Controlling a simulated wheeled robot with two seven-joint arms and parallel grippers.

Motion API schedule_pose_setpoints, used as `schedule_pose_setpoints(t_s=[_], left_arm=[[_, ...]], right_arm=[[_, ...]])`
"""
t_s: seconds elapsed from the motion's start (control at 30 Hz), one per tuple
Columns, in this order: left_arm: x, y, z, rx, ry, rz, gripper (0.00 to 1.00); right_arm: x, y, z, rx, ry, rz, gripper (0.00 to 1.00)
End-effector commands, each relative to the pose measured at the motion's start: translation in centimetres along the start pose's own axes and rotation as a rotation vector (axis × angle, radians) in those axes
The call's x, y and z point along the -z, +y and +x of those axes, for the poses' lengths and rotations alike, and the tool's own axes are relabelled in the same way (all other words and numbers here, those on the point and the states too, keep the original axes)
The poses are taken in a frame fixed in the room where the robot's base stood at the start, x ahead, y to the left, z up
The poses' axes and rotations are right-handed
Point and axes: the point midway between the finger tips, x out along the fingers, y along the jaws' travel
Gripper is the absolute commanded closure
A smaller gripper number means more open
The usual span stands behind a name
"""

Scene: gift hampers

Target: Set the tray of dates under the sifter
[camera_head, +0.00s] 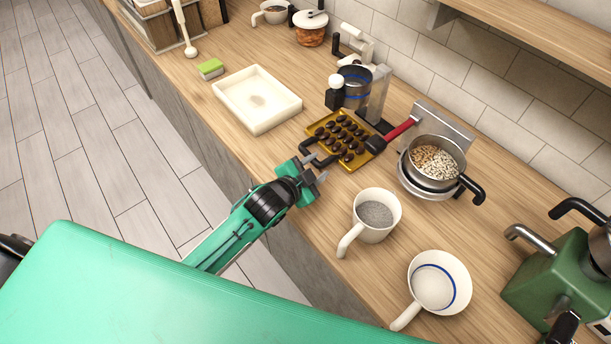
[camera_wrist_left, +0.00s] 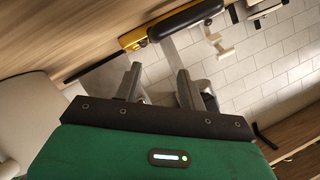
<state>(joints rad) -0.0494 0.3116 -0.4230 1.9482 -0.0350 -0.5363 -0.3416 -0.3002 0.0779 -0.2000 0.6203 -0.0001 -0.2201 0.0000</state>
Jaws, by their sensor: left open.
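The gold tray of dates (camera_head: 324,121), with dark dates in rows and a black handle along its near side, lies on the counter just in front of the sifter. The sifter (camera_head: 355,85) is a metal cylinder with a blue band, held on a grey stand. I cannot tell how far the tray's back edge reaches under it. My left gripper (camera_head: 318,173) is open and empty, close to the tray's near handle. In the left wrist view the open fingers (camera_wrist_left: 158,85) stand apart, with the tray's gold edge (camera_wrist_left: 133,40) beyond them. My right gripper is not in view.
A saucepan of grains (camera_head: 436,162) sits right of the tray, its red-handled neighbour close by. A white mug (camera_head: 375,214) and a white bowl with a handle (camera_head: 437,283) stand nearer. An empty cream tray (camera_head: 257,98) lies left. A green machine (camera_head: 555,275) is far right.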

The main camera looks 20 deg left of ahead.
Motion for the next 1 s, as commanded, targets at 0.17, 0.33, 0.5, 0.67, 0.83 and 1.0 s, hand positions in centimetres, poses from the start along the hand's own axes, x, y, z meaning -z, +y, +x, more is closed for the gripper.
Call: schedule_pose_setpoints(t_s=[0.17, 0.33, 0.5, 0.67, 0.83, 1.0], left_arm=[[-0.1, 0.0, -2.9, 0.001, 0.0, 0.001, 0.59], [0.0, -0.1, -4.3, 0.002, 0.001, 0.001, 0.59], [0.1, -0.1, -4.7, 0.002, 0.002, 0.002, 0.59], [0.1, -0.2, -4.7, 0.003, 0.002, 0.002, 0.59], [0.1, -0.2, -4.7, 0.003, 0.002, 0.002, 0.59], [0.0, -0.1, -4.8, 0.0, -0.007, -0.006, 0.59]], right_arm=[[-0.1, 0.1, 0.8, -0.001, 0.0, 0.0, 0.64], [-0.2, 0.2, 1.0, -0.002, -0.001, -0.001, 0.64], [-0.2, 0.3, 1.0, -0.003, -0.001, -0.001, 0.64], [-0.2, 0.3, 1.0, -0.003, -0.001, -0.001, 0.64], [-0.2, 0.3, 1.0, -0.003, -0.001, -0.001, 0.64], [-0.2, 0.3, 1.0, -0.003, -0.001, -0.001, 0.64]])
